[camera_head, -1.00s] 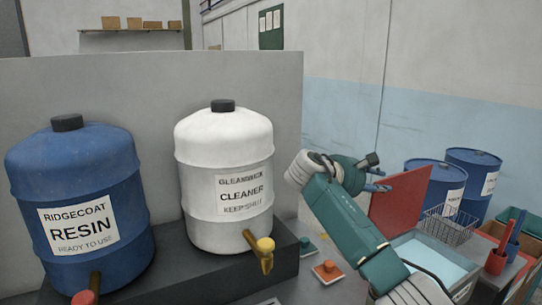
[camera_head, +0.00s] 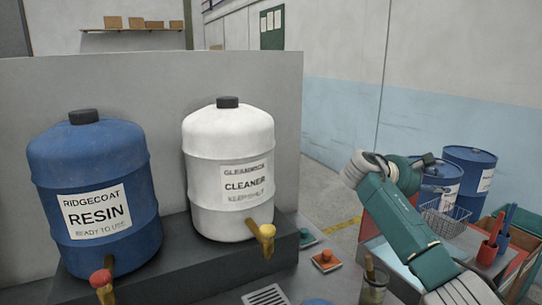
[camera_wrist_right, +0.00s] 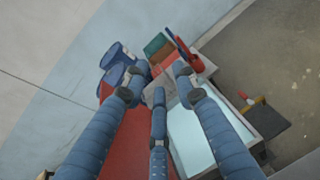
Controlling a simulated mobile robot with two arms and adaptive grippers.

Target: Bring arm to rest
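My right arm (camera_head: 405,225), teal with grey cuffs, comes in from the lower right in the head view. It is raised in front of the blue drums. In this view the arm's own links hide most of the right gripper. In the right wrist view the right gripper's (camera_wrist_right: 158,80) blue segmented fingers are spread apart with nothing between them. Their tips overlap the red panel and the tray behind; I cannot tell the distance. My left arm and left gripper are not in view.
A blue resin tank (camera_head: 98,190) and a white cleaner tank (camera_head: 228,170) stand on a dark plinth (camera_head: 190,262) at left. Blue drums (camera_head: 470,168), a wire basket (camera_head: 443,216) and a red cup (camera_head: 487,252) are at right. A jar (camera_head: 374,290) stands near the bottom edge.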

